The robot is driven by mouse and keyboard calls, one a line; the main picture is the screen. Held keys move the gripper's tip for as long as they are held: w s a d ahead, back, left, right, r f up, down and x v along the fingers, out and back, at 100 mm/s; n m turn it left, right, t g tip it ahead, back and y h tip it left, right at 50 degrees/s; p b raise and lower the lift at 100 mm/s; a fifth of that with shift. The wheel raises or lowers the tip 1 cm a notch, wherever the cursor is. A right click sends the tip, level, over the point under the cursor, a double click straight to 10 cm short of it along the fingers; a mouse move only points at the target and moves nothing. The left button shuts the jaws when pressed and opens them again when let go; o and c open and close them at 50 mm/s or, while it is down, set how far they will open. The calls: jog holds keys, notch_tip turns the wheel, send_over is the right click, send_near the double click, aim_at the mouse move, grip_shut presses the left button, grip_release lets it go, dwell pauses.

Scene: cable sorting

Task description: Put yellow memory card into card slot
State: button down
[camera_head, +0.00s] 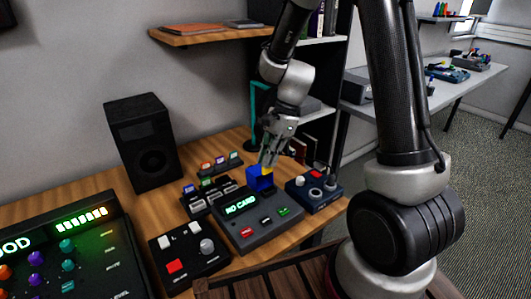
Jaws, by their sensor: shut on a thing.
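My gripper (269,160) points down over the middle of the table and is shut on the yellow memory card. Only a small yellow part of the card (267,170) shows between the fingertips and a blue block (259,184). The blue block stands at the back of a dark grey device (262,235) whose display (241,204) reads "NO CARD". The card slot itself cannot be made out. I cannot tell whether the card touches the blue block or is apart from it.
A knob box (315,190) is on the right, a button box (187,256) at the front left. A black speaker (145,140) stands behind. A shelf (212,36) hangs above.

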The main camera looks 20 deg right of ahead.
aim_at(271, 171)
jog(key=shift+s+d+f, duration=0.15)
jog(key=shift+f, duration=1.1)
jog(key=shift+s+d+f, duration=0.1)
jog(key=shift+s+f, duration=0.05)
jog(key=shift+f, duration=1.1)
jog(key=shift+f, duration=1.45)
dwell(0.5)
jog(key=c, duration=1.5)
grip_release()
jog(key=shift+c, duration=0.9)
jog(key=shift+o, duration=0.3)
jog(key=shift+w, duration=0.1)
